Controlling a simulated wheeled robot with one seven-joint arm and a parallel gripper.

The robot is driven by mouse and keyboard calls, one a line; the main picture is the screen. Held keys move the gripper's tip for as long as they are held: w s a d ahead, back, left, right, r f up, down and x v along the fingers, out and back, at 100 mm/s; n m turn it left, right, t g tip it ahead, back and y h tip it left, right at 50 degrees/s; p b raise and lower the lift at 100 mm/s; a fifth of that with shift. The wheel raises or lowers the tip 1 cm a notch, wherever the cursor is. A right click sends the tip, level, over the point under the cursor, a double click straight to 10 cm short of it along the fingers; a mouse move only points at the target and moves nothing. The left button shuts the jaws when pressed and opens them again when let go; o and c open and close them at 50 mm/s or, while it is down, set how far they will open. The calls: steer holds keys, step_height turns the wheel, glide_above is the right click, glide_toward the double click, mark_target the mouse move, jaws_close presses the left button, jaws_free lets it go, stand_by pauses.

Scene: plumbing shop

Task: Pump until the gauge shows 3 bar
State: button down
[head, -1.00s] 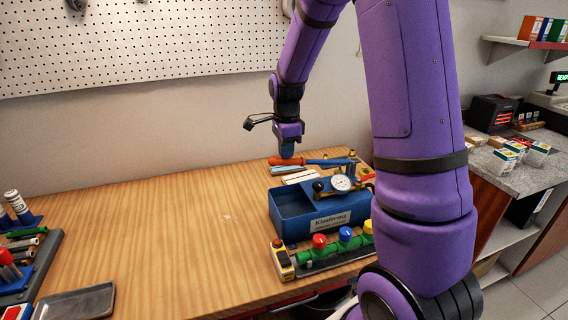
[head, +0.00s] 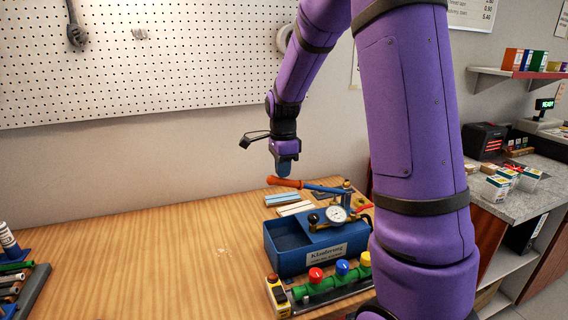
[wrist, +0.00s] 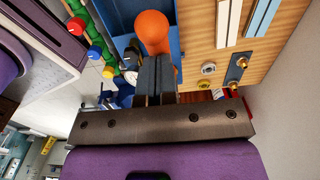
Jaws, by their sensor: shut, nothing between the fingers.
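The test pump is a blue open-topped tank (head: 292,262) on the wooden bench. Its lever has a blue shaft and an orange handle (head: 284,182) that points left and sits slightly raised. The round white gauge (head: 336,214) faces the head camera; its reading is too small to tell. My gripper (head: 285,170) is shut and empty, pointing down just above the orange handle. In the wrist view the shut fingertips (wrist: 155,62) are right at the orange handle (wrist: 152,30). I cannot tell whether they touch it.
A manifold with red, blue and yellow knobs (head: 341,267) lies along the front of the tank. Pale strips (head: 288,199) lie behind the tank. A rack of tools (head: 15,265) stands at the far left. The bench between is clear.

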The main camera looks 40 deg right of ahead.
step_height(320, 180, down, 10)
steer(key=a+f, duration=0.1)
steer(key=a, duration=0.1)
steer(key=r, duration=0.4)
steer(key=d+r, duration=0.1)
steer(key=r, duration=0.4)
steer(key=d+r, duration=0.1)
steer(key=r, duration=0.3)
steer(key=shift+s+d+r, duration=0.1)
steer(key=shift+d+r, duration=0.05)
steer(key=shift+d, duration=0.05)
steer(key=shift+a+f, duration=1.05)
steer(key=shift+f, duration=5.4)
steer(key=r, duration=0.4)
steer(key=d+r, duration=0.1)
steer(key=r, duration=0.3)
steer(key=d+r, duration=0.1)
steer(key=r, duration=0.3)
steer(key=shift+r, duration=0.4)
steer(key=shift+f, duration=0.15)
